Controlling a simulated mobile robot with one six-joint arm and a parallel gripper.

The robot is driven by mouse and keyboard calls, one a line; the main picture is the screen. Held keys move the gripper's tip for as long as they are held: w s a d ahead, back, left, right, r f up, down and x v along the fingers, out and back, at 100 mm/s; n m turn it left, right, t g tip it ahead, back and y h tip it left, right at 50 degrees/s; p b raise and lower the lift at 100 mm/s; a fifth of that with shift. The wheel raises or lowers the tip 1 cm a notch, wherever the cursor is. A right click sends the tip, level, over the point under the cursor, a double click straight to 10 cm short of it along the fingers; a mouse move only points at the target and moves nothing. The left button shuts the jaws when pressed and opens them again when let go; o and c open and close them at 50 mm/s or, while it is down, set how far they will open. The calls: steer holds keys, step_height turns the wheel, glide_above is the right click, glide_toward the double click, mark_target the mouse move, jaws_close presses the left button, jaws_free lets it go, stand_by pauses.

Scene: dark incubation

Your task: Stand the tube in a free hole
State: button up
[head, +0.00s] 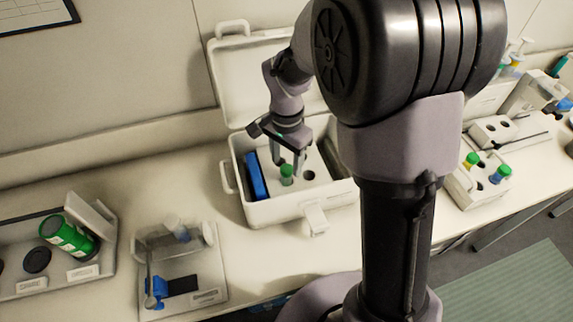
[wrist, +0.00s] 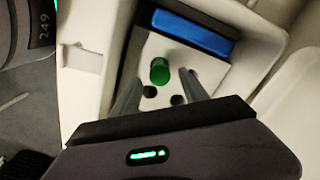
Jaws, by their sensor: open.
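A green-capped tube (head: 287,175) stands in the pale holed insert (head: 320,186) inside an open white box (head: 262,212). Its green cap also shows in the wrist view (wrist: 160,71). My gripper (head: 286,160) is open, pointing down into the box, with its fingers around the cap and apart from it. In the wrist view the cap shows between and just beyond the two fingers. A dark empty hole (head: 308,175) is right of the tube; two empty holes (wrist: 178,100) show in the wrist view. The tube's lower part is hidden.
A blue block (head: 256,176) lies along the box's left side, and the raised lid (head: 235,80) stands behind. A rack (head: 462,190) with capped tubes is at the right. A clear holder (head: 205,285) and a green cylinder (head: 68,236) are at the left.

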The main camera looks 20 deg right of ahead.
step_height(320, 180, up, 13)
steer(key=s+n+t+p, duration=0.1)
steer(key=s+p, duration=0.1)
steer(key=s, duration=0.1)
steer(key=s+a+r+n+t+y, duration=0.1)
steer(key=s+a+r+n+t, duration=0.1)
steer(key=s, duration=0.6)
steer(key=s+a+r+n+t+y, duration=0.1)
steer(key=s+a+r+n+t, duration=0.1)
steer(key=s, duration=0.6)
steer(key=shift+r+n+t, duration=0.4)
steer(key=shift+r+n, duration=0.5)
